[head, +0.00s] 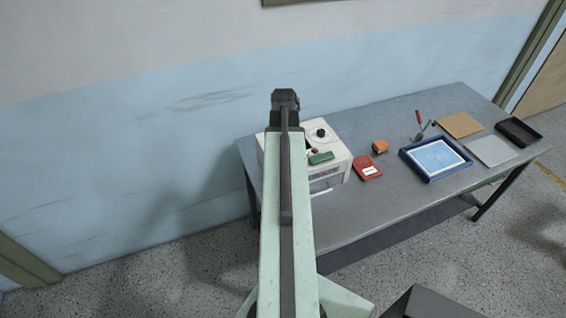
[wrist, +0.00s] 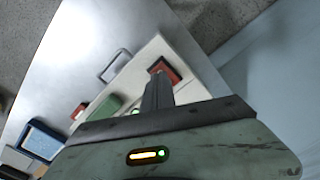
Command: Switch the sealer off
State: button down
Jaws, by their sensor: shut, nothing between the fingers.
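The sealer (head: 340,147) is a white box at the left end of the grey table, partly hidden behind my arm in the head view. A dark round knob (head: 320,133) and a green block (head: 320,157) show on its top. In the wrist view, the white sealer (wrist: 127,84) carries a red switch in a dark surround (wrist: 168,69). My gripper (wrist: 158,74) is shut and empty, its fingertips at or just above the switch. I cannot tell whether they touch it or which way the switch is tipped. The head view does not show the fingers.
Right of the sealer on the table (head: 350,212) are a red packet (head: 367,168), an orange block (head: 380,146), a red-handled tool (head: 419,123) and a blue tray (head: 405,155). A brown board (head: 460,124), grey sheet (head: 490,150) and black tray (head: 518,132) lie farther right. A wall stands behind.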

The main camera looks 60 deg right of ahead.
jog(key=shift+f+b, duration=1.2)
dwell(0.4)
jog(key=shift+r, duration=0.1)
notch_tip(320, 180, up, 7)
jog(key=p, duration=0.7)
